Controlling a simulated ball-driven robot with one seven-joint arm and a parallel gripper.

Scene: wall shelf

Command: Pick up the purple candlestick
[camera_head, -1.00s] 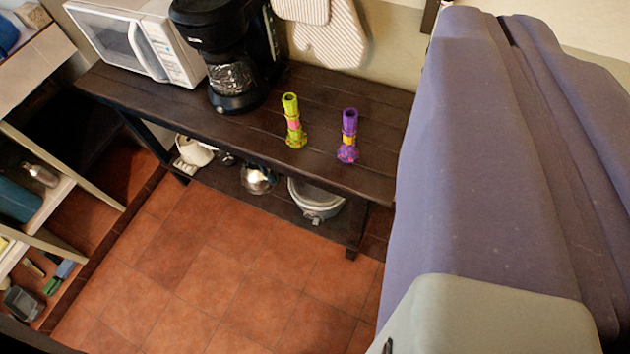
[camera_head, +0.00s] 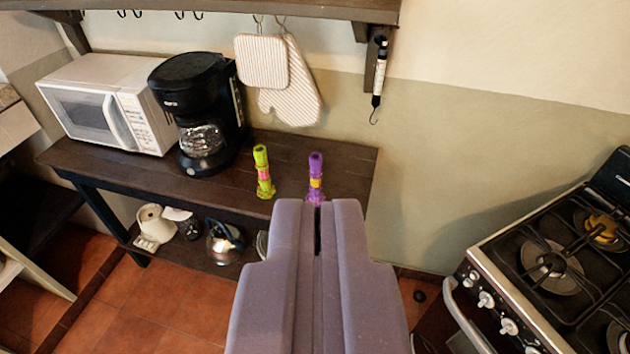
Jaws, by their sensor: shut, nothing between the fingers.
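The purple candlestick (camera_head: 315,178), with a yellow band, stands upright on the dark wooden table (camera_head: 345,165), near its right end. My gripper (camera_head: 317,206) is at the lower middle of the view, its two fingers pressed together with only a thin dark slit between them. It is shut and empty. Its tips overlap the candlestick's base in the picture and hide the lowest part of it. I cannot tell how far the tips are from the candlestick. A yellow-green candlestick (camera_head: 264,172) with a pink band stands to its left.
A black coffee maker (camera_head: 195,110) and a white microwave (camera_head: 105,105) stand on the table's left. Oven mitts (camera_head: 290,95) hang above, under a wall shelf (camera_head: 220,8). A kettle (camera_head: 222,245) sits on the lower board. A gas stove (camera_head: 560,270) is at the right.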

